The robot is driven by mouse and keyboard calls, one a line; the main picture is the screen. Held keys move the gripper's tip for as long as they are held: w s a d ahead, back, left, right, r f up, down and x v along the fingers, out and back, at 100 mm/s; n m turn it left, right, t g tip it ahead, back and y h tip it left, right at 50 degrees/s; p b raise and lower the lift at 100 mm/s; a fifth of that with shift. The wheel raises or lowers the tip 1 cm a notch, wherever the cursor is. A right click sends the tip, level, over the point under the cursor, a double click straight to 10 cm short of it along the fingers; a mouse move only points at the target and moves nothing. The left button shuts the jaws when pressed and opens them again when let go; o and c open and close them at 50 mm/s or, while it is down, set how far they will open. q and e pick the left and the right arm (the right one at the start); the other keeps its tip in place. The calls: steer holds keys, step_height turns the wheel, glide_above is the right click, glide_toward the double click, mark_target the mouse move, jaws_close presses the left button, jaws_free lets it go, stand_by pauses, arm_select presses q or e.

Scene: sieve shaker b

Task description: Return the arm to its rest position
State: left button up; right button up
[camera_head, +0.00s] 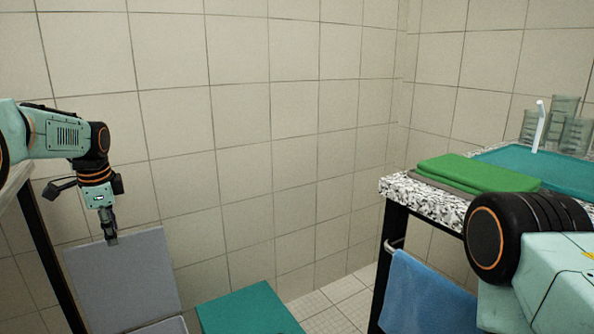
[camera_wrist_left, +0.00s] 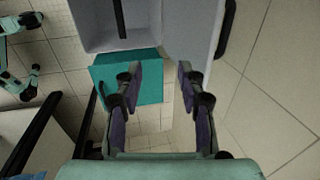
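My left arm comes in from the left in the head view. Its gripper (camera_head: 110,238) points down in front of the tiled wall, clear of the tables. In the left wrist view the gripper's two fingers (camera_wrist_left: 160,72) stand apart with nothing between them, so it is open and empty. Part of my right arm shows at the right of the head view; its gripper is out of view.
An upright grey panel (camera_head: 122,280) stands beyond my left gripper. A teal box (camera_head: 245,310) is at the bottom centre. At right, a speckled-top table (camera_head: 425,203) bears green folded cloth (camera_head: 480,172), a teal tray (camera_head: 568,180) and clear beakers (camera_head: 563,108); a blue towel (camera_head: 425,295) hangs from it.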

arm_select(q)
steer(key=shift+s+d, duration=0.2)
steer(key=shift+s, duration=0.15)
arm_select(e)
steer(key=shift+s+d, duration=0.25)
steer(key=shift+s, duration=0.2)
arm_select(q)
steer(key=w+d+f+n+t, duration=0.35)
steer(key=d+f+n, duration=0.2)
steer(key=f, duration=0.35)
steer(key=s+d+f+n+h+p, duration=0.1)
steer(key=s+d+f+n+p, duration=0.1)
steer(key=s+d+f, duration=0.3)
steer(key=s+d+f+n+p, duration=0.1)
steer(key=s+d+f+n, duration=0.15)
steer(key=s+f, duration=0.4)
steer(key=s+d+g+p, duration=0.1)
steer(key=s+d+p, duration=0.1)
steer(key=s, duration=1.1)
steer(key=s+d+n+g+p, duration=0.1)
steer(key=s+d+g+p, duration=0.1)
steer(key=s, duration=1.1)
steer(key=s+d+r+n+g+p, duration=0.1)
steer(key=s+d+g+p, duration=0.1)
steer(key=s, duration=1.1)
steer(key=shift+s+p, duration=0.35)
steer(key=shift+p, duration=0.55)
arm_select(e)
step_height(320, 180, up, 11)
